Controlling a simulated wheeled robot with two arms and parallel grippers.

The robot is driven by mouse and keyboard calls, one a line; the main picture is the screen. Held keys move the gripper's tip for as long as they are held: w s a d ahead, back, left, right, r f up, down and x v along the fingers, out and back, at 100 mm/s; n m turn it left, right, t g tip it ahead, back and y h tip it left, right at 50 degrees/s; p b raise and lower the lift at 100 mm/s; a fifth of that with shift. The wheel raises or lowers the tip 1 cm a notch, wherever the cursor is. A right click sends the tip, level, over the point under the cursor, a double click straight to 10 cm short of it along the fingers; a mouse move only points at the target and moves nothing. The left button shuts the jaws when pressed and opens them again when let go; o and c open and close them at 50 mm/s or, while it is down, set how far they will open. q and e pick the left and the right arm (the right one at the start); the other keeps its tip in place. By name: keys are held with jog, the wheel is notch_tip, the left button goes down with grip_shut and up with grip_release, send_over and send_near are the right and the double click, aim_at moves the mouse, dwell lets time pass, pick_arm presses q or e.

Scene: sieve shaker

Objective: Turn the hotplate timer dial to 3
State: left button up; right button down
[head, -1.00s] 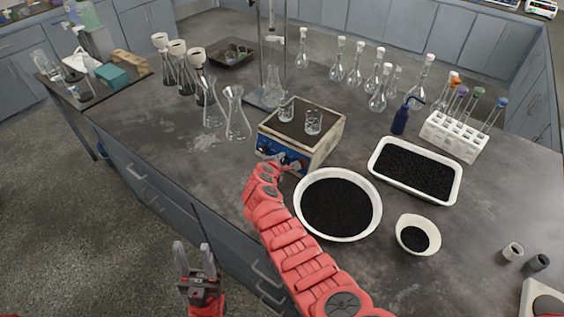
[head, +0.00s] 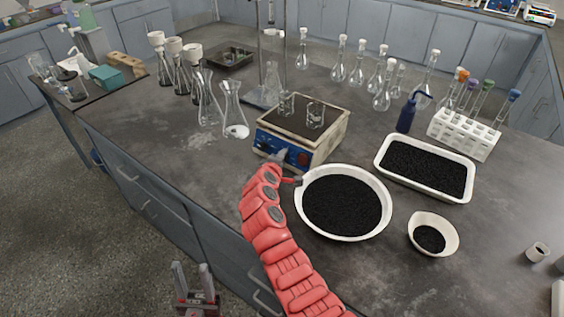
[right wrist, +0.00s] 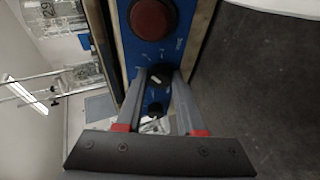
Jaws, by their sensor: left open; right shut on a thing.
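The hotplate (head: 303,112) stands on the bench with its blue front panel (head: 270,141) facing me and two glass beakers on top. In the right wrist view the panel carries a large red knob (right wrist: 152,18) and two small black dials in line with it. My right gripper (right wrist: 160,76) is shut on the nearer-to-red black dial (right wrist: 158,73), one finger on each side. A white mark shows on this dial; the panel lettering is too small to read. The other black dial (right wrist: 155,109) lies between the finger shafts. My left gripper (head: 192,275) is open and empty, low beside the bench.
A round white dish of black grains (head: 302,205) stands close to the right of my right arm. A white tray (head: 466,194), a small bowl (head: 452,240) and a tube rack (head: 463,135) stand further right. Flasks (head: 233,115) stand left of the hotplate.

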jog(key=c, duration=0.5)
grip_release()
jog(key=shift+s, duration=0.1)
jog(key=shift+s+a+r+p, duration=0.15)
jog(key=shift+s+r+p, duration=0.1)
jog(key=shift+p, duration=0.2)
jog(key=p+v, duration=0.3)
jog(key=v, duration=0.2)
jog(key=shift+r, duration=0.2)
jog(key=p+v, duration=0.1)
jog(key=v, duration=0.2)
jog(key=p+v, duration=0.1)
jog(key=v, duration=0.3)
jog(key=p+v, duration=0.1)
jog(key=v, duration=0.3)
jog(key=shift+s+f+p, duration=0.2)
jog(key=shift+s+p, duration=0.1)
jog(key=shift+p, duration=0.1)
